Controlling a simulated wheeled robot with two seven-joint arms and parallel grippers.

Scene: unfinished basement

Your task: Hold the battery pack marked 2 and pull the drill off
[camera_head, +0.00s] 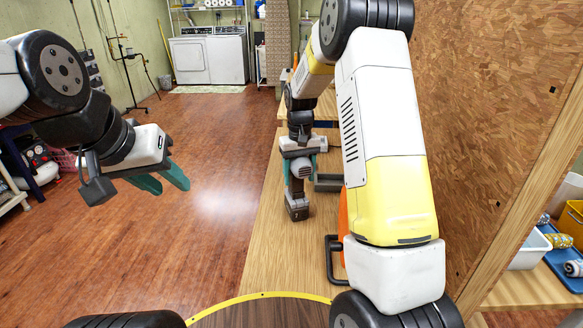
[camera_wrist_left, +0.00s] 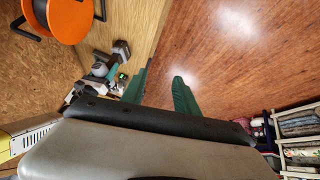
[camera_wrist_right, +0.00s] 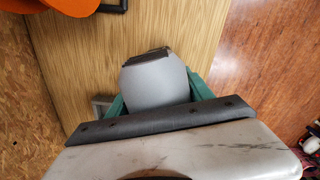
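A grey drill (camera_head: 300,171) is upright at the workbench with a dark battery pack (camera_head: 298,208) on its foot. The pack carries a small pale mark that I cannot read. My right gripper (camera_head: 298,160) is on the drill's upper body. In the right wrist view the grey drill body (camera_wrist_right: 154,80) fills the gap between the teal fingers, which are shut on it. The drill also shows in the left wrist view (camera_wrist_left: 121,50). Whether the pack touches the bench is unclear. My left gripper (camera_head: 165,178) is open and empty over the floor, left of the bench.
The wooden bench (camera_head: 265,240) runs along the right. An orange reel with a black frame (camera_wrist_left: 68,18) stands on it beside the drill, partly hidden by my right arm in the head view. A chipboard wall (camera_head: 480,110) borders the right.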

